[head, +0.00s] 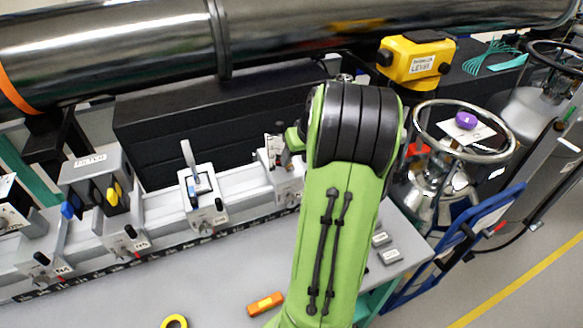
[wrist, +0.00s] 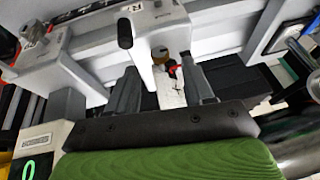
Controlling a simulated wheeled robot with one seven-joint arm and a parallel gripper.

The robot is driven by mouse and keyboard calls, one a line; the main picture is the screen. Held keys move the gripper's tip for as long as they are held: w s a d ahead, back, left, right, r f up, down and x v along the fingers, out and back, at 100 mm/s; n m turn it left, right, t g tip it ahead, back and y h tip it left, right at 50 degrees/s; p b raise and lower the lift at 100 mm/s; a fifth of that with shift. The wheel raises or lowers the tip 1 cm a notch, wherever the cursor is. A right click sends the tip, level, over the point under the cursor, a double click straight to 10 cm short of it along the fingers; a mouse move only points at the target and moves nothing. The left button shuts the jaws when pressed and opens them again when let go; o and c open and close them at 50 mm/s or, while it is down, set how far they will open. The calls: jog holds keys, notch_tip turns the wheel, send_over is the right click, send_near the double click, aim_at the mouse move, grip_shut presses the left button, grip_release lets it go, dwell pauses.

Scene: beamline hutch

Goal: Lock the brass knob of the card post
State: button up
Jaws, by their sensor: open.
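The card post (head: 275,153), a pale upright with a small marked card, stands on a rail carrier just left of my arm in the head view. My arm partly covers it there and hides my gripper's fingers. In the wrist view my gripper (wrist: 160,92) is open, its two dark fingers apart. A white card-like piece (wrist: 171,88) with red and black marks shows between or beyond them; contact cannot be told. A pale carrier (wrist: 158,20) lies beyond, with a small dark brownish round part (wrist: 125,36). I cannot tell whether this is the brass knob.
A long rail (head: 160,215) carries several other posts to the left. A large steel pipe (head: 120,45) runs behind and above. A yellow tape ring (head: 174,321) and an orange block (head: 265,304) lie on the bench. A gas cylinder (head: 440,190) and blue trolley (head: 455,250) stand right.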

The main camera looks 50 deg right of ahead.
aim_at(292, 166)
jog(key=x, duration=0.4)
jog(key=shift+f, duration=0.2)
grip_shut()
jog(key=shift+d+r+y+p, duration=0.1)
jog(key=shift+r+y+p, duration=0.15)
jog(key=shift+p, duration=0.2)
jog(key=shift+d+f+t+y+p, duration=0.1)
jog(key=shift+f+t+y+p, duration=0.2)
jog(key=shift+t+y, duration=0.1)
grip_release()
jog(key=shift+r, duration=0.1)
jog(key=p+v, duration=0.3)
jog(key=v, duration=1.2)
jog(key=shift+s+r, duration=0.2)
jog(key=shift+r, duration=0.1)
